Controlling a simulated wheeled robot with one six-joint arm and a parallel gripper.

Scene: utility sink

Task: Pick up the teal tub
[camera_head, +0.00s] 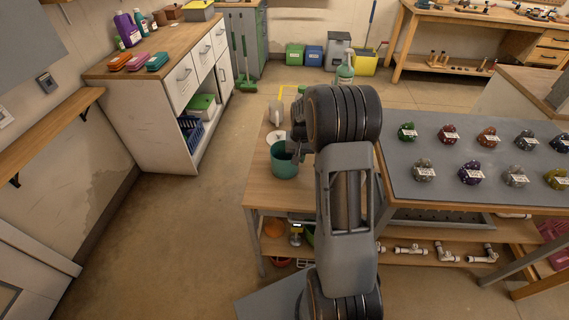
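The teal tub (284,168) stands upright on the left end of the wooden table (258,193), its open top showing. My gripper (293,150) is dark and small in the view, at the right side of the tub's rim. It overlaps the rim in the picture; I cannot tell whether it touches the tub. Its fingers are too small and dark to show whether they are open or shut. My arm hides the table to the right of the tub.
A grey mat (400,188) with several knobby colored objects lies to the right. Floor to the left is clear.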

